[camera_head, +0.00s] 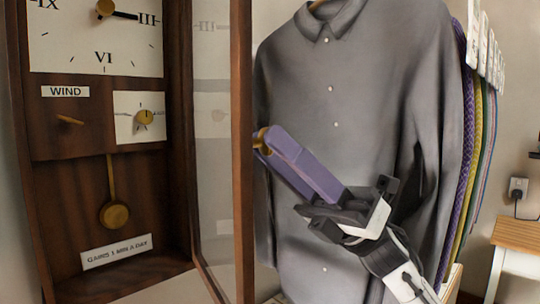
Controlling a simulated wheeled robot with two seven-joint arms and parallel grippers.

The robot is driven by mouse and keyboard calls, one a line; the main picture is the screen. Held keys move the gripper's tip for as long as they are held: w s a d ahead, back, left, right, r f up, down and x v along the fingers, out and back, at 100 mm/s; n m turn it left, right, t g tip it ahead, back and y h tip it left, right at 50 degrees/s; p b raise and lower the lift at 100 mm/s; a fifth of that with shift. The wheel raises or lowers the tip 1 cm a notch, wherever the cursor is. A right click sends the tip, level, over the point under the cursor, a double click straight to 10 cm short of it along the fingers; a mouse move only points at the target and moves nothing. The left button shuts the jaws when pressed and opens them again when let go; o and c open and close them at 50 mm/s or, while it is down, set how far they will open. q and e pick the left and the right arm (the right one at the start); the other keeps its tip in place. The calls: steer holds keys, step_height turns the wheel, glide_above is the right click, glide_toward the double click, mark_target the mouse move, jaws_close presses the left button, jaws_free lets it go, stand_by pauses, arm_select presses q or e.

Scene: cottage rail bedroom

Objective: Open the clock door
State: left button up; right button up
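The wall clock (100,150) stands at the left, with a dark wooden case, a white dial, a smaller dial, a winding arbor and a brass pendulum. Its glazed door (243,150) stands swung out from the case, hinged on the case's right side, its wooden edge toward me. A brass knob (261,137) sits on the door's outer edge, partly hidden by my fingers. My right gripper (264,142), with purple fingers, comes from the lower right. Its fingers are close together at the knob and appear shut on it. My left gripper is out of view.
A grey shirt (345,100) hangs just behind my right gripper. Several coloured cords (467,140) with tags hang right of it. A wooden-topped table (517,233) and a wall socket (517,187) are at the far right.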

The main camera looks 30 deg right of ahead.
steer(key=o, duration=0.3)
step_height(320, 180, up, 10)
steer(key=shift+r+p, duration=0.1)
steer(key=shift+p, duration=0.2)
stand_by(0.4)
